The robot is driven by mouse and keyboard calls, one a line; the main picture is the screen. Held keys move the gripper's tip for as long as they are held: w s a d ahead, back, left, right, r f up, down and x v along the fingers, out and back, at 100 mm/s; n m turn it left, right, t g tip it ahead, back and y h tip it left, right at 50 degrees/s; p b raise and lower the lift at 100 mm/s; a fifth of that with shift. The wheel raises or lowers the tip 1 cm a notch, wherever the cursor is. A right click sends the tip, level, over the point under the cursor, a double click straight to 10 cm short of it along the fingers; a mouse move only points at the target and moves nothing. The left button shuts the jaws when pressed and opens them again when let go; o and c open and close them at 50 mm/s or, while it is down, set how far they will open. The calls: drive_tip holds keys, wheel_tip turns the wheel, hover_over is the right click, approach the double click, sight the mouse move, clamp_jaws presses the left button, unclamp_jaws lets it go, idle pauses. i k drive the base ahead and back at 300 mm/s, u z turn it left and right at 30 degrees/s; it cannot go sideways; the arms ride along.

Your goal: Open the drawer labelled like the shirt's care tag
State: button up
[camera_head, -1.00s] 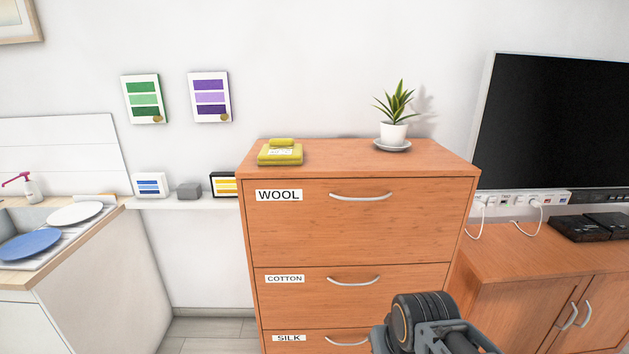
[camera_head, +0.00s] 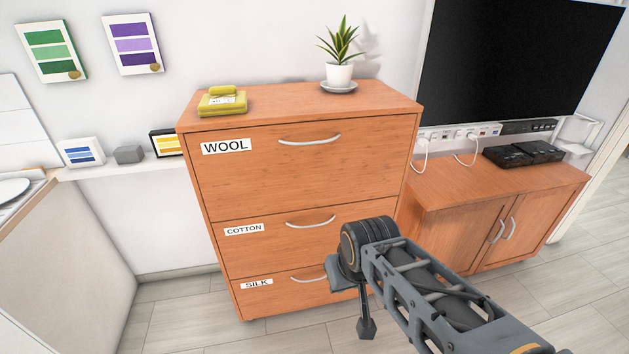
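The wooden dresser (camera_head: 300,115) stands ahead with three drawers, all shut. The top drawer (camera_head: 300,172) is labelled WOOL, the middle drawer (camera_head: 290,245) COTTON and the bottom drawer (camera_head: 285,297) SILK. Each has a curved silver handle; the SILK handle is partly hidden behind my arm. A folded yellow-green shirt-like bundle (camera_head: 222,106) lies on top at the left, with a small white tag (camera_head: 222,99) whose writing is too small to read. My gripper (camera_head: 366,326) hangs low in front of the dresser's lower right; its fingers are too unclear to tell open from shut.
A potted plant (camera_head: 339,75) stands on the dresser top. A low cabinet (camera_head: 480,220) with a TV (camera_head: 515,60) above is at the right. A shelf (camera_head: 120,170) with small boxes is at the left. Floor (camera_head: 180,318) shows clear at the front left.

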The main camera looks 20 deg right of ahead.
sight(253, 246)
drive_tip(key=u, duration=0.45)
drive_tip(key=k, duration=0.55)
drive_tip(key=u, duration=0.65)
drive_tip(key=i, duration=1.3)
drive_tip(key=z, duration=0.9)
